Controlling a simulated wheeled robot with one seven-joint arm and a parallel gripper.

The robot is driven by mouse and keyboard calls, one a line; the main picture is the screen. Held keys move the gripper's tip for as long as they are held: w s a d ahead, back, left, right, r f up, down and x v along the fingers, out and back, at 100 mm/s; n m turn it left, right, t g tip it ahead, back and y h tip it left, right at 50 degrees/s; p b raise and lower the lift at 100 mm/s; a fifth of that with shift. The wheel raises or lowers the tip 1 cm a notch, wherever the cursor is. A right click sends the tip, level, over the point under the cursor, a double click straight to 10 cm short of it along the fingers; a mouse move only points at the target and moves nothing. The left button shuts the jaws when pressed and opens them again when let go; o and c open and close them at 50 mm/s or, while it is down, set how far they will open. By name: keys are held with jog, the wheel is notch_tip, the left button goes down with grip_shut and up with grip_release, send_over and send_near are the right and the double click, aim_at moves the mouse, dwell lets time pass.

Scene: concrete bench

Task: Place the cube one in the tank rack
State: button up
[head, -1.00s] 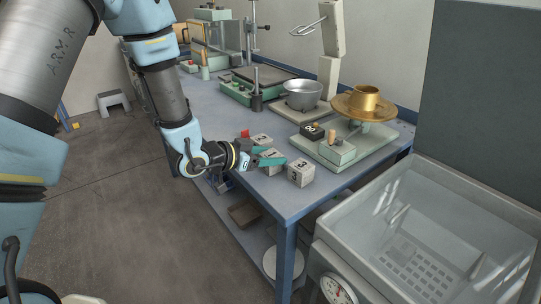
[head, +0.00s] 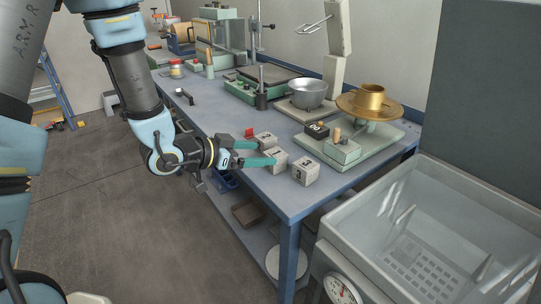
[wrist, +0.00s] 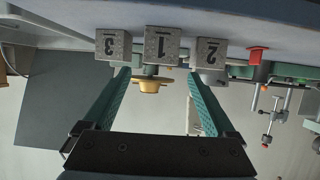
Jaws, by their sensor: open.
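The grey cube marked 1 (head: 279,158) sits on the blue bench near its front edge, between cube 3 (head: 305,173) and cube 2 (head: 265,141). In the wrist view, where the numbers are upside down, cube one (wrist: 162,44) is in the middle, beyond my fingertips and roughly centred between them. My gripper (head: 265,153) is open and empty, its teal fingers pointing at cube one from the bench's front side; whether they touch it I cannot tell. The clear tank (head: 345,228) stands at the right, with a perforated rack (head: 415,262) low inside it.
A small red object (head: 249,132) lies beside cube 2. A metal bowl (head: 307,92) and green apparatus (head: 243,90) are farther back. A dial gauge (head: 340,290) is at the tank's front.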

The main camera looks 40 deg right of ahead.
jog(key=v, duration=0.5)
jog(key=shift+a+r, duration=0.15)
jog(key=shift+a, duration=0.25)
jog(key=w+a+f+n+t+y, duration=0.1)
jog(key=w+a+n+t+y, duration=0.35)
jog(key=w+a, duration=0.45)
jog(key=w+a+n+y, duration=0.1)
jog(key=a+n+y, duration=0.3)
jog(key=a, duration=0.7)
jog(key=w+a+r+n+y, duration=0.1)
jog(key=a+n+y, duration=0.3)
jog(key=a, duration=0.7)
jog(key=shift+w+n+t, duration=0.35)
jog(key=shift+w+n, duration=0.3)
jog(key=shift+w, duration=0.05)
jog(key=shift+o, duration=0.3)
jog(key=s+a+r+n+g, duration=0.1)
jog(key=s+a+n+g, duration=0.1)
jog(key=s+a+n, duration=0.1)
jog(key=s+a+y, duration=0.1)
jog(key=s, duration=0.1)
jog(key=shift+s+r+g, duration=0.25)
jog(key=shift+s+g, duration=0.05)
jog(key=shift+s+a+n, duration=0.2)
jog(key=shift+s+n, duration=0.1)
jog(key=shift+d, duration=0.1)
